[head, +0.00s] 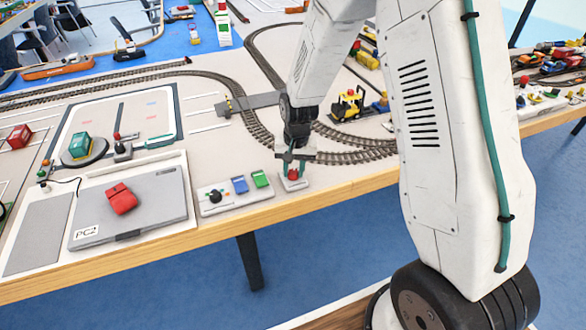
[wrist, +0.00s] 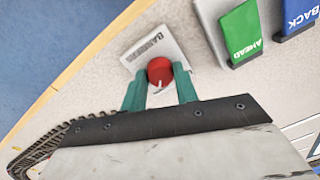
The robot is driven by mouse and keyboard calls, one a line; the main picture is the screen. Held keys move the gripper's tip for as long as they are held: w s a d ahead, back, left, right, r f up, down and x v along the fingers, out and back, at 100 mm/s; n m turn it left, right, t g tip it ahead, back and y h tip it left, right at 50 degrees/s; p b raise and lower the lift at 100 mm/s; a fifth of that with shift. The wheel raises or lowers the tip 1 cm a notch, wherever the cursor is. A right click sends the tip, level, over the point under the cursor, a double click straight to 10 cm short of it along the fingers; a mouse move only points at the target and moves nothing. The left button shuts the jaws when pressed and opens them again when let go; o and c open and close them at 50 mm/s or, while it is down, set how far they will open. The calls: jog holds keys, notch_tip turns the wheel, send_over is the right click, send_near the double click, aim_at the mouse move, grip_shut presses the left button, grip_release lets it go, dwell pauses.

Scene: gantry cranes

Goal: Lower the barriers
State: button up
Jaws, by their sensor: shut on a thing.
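A small white plate lettered BARRIERS (wrist: 147,50) carries a round red knob (wrist: 159,71) with a light mark on it. In the head view the red knob (head: 293,174) stands at the table's front edge. My gripper (head: 291,166) reaches down onto it from above. In the wrist view the teal fingers of my gripper (wrist: 160,92) are shut on the red knob, one on each side. A small yellow and dark barrier post (head: 228,104) stands by the grey road across the track; its arm's position is too small to tell for sure.
A white panel (head: 235,197) with a black knob and blue and green switches, lettered BACK and AHEAD, lies left of the plate. Railway track (head: 355,157) curves close behind. A yellow locomotive (head: 347,104) stands beyond it. A grey laptop-like box (head: 150,190) lies further left.

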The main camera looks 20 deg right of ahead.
aim_at(295, 172)
jog(key=shift+m, duration=0.4)
jog(key=o, duration=1)
jog(key=shift+c, duration=0.2)
jog(key=shift+r, duration=0.1)
notch_tip(295, 172, up, 8)
jog(key=shift+s+d+f, duration=0.1)
jog(key=shift+d+f, duration=0.05)
jog(key=shift+f, duration=0.05)
